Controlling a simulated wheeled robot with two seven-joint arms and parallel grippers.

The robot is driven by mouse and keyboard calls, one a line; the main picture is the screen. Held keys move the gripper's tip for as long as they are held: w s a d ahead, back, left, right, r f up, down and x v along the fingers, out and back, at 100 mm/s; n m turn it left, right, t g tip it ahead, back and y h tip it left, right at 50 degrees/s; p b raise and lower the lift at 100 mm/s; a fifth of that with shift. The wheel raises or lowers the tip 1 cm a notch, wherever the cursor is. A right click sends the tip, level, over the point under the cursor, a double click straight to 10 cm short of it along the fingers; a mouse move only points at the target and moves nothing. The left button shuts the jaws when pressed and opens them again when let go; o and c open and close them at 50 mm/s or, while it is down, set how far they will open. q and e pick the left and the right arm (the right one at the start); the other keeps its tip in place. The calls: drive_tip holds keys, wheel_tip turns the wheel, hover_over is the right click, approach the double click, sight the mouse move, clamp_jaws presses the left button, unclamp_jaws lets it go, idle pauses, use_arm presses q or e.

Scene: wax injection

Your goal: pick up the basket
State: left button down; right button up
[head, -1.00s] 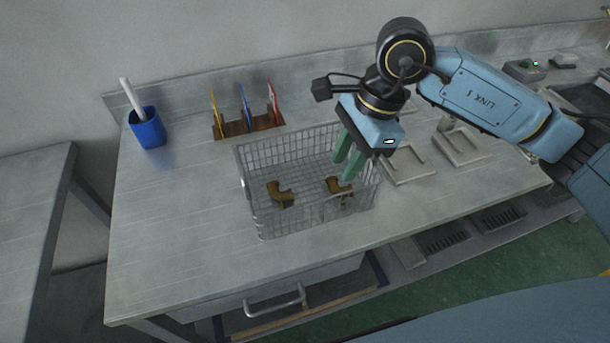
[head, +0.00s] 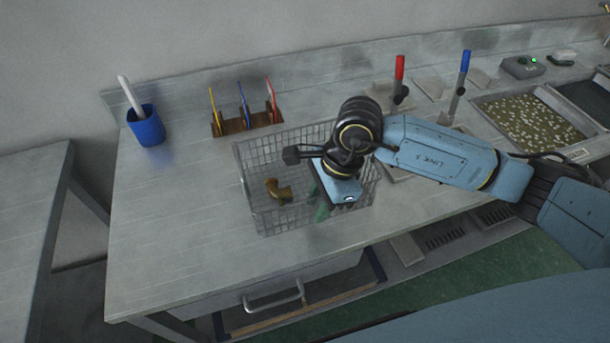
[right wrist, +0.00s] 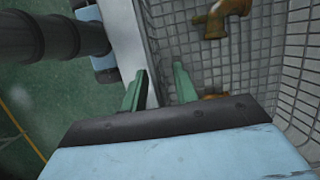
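The wire basket (head: 283,221) stands on the metal bench and holds brown elbow-shaped pieces. One piece (head: 278,191) shows in the head view; the other is hidden there behind my right arm. My right gripper (head: 318,203) is at the basket's front wall, right of the middle, pointing down. In the right wrist view my right gripper (right wrist: 159,70) has its green fingers apart, one on each side of the basket's near wall (right wrist: 151,50). Whether they touch the wire cannot be told. My left gripper is out of view.
A blue cup (head: 147,129) and a brown rack (head: 246,122) with coloured tools stand behind the basket. Red-handled (head: 399,68) and blue-handled (head: 464,62) tools stand at the right back. The bench left of the basket is clear.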

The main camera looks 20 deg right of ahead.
drive_tip(key=shift+c, duration=0.3)
clamp_jaws()
drive_tip(key=shift+w+r, duration=0.1)
drive_tip(key=shift+r, duration=0.05)
